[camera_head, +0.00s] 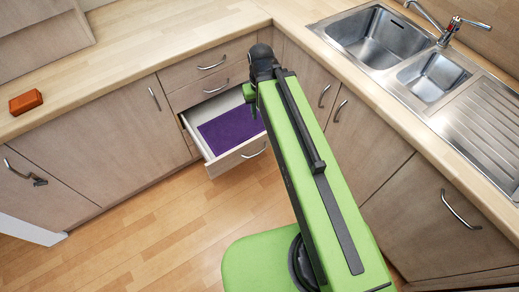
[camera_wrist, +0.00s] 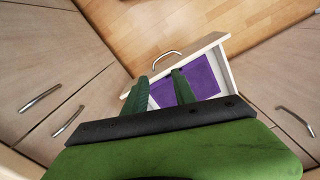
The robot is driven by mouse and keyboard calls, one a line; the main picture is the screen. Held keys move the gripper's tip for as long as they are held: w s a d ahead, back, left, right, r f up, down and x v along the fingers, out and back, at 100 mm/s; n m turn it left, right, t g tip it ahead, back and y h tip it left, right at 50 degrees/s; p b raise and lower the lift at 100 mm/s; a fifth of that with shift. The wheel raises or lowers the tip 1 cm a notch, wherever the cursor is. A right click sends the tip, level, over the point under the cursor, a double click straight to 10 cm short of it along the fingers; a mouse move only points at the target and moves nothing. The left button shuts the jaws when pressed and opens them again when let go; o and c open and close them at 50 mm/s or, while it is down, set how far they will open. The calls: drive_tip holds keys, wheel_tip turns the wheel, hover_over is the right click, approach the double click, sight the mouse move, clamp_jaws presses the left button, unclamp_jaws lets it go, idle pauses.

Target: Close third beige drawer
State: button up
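The third beige drawer (camera_head: 215,166) is pulled out below two shut drawers in the corner unit. It has pale walls, a purple bottom and a curved metal handle (camera_head: 254,150). In the wrist view the drawer front (camera_wrist: 210,42) faces away from me, with its purple inside (camera_wrist: 204,80) behind it. My gripper (camera_wrist: 160,75) shows two green fingers with a gap between them, empty, over the drawer opening. In the head view my arm mostly hides my gripper and covers the drawer's right part. I cannot tell how high the fingers are above the drawer.
The two upper drawers (camera_head: 208,64) are shut. Beige cupboard doors (camera_head: 95,140) flank the corner on both sides. The worktop (camera_head: 150,45) holds an orange block (camera_head: 26,102) at left and a steel sink (camera_head: 380,38) at right. The wooden floor (camera_head: 150,235) before the drawer is clear.

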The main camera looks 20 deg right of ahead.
drive_tip(key=m+b, duration=1.3)
drive_tip(key=b, duration=0.4)
approach(263, 150)
drive_tip(key=shift+t, duration=0.4)
wheel_tip(263, 150, down, 8)
drive_tip(key=b, duration=1.7)
drive_tip(key=shift+s, duration=0.15)
drive_tip(key=shift+r, duration=0.1)
clamp_jaws()
